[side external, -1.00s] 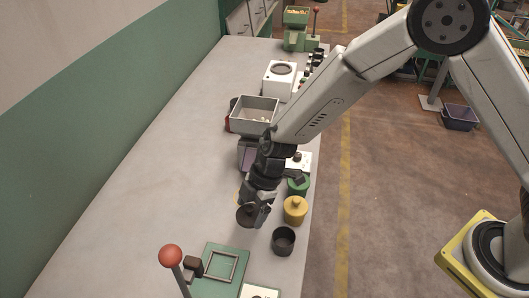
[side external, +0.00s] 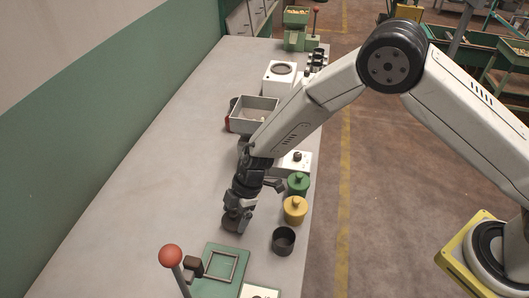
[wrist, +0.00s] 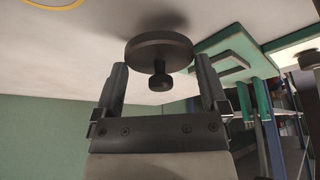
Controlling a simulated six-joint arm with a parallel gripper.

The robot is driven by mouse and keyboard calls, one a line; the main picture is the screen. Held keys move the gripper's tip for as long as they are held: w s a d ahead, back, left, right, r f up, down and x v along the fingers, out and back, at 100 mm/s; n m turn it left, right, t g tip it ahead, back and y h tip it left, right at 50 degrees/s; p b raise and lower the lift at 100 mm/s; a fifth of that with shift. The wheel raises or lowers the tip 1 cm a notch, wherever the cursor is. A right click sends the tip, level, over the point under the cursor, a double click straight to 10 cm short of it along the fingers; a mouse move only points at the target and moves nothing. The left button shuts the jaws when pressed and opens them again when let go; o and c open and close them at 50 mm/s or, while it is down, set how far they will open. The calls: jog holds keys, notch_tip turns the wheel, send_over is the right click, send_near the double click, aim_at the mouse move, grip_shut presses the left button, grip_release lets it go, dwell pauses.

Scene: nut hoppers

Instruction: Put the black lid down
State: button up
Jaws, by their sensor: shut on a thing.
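The black lid (wrist: 160,50) is a round dark disc with a knob (wrist: 160,82) facing my wrist camera. In the side external view my gripper (side external: 237,217) points down at the bench, left of the open black pot (side external: 284,241). The lid (side external: 235,224) shows there as a dark shape low at the fingers. It is close to the bench top; I cannot tell whether it touches.
A yellow lidded pot (side external: 295,211) and a green lidded pot (side external: 298,184) stand right of my gripper. A green plate with a square frame (side external: 220,268) and a red-knobbed lever (side external: 171,257) are in front. A grey bin (side external: 254,114) stands behind. The bench left is clear.

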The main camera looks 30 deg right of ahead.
aim_at(238, 217)
jog(key=shift+f, duration=1.45)
jog(key=shift+f, duration=0.1)
jog(key=o, duration=0.8)
jog(key=shift+o, duration=0.2)
jog(key=v, duration=1.2)
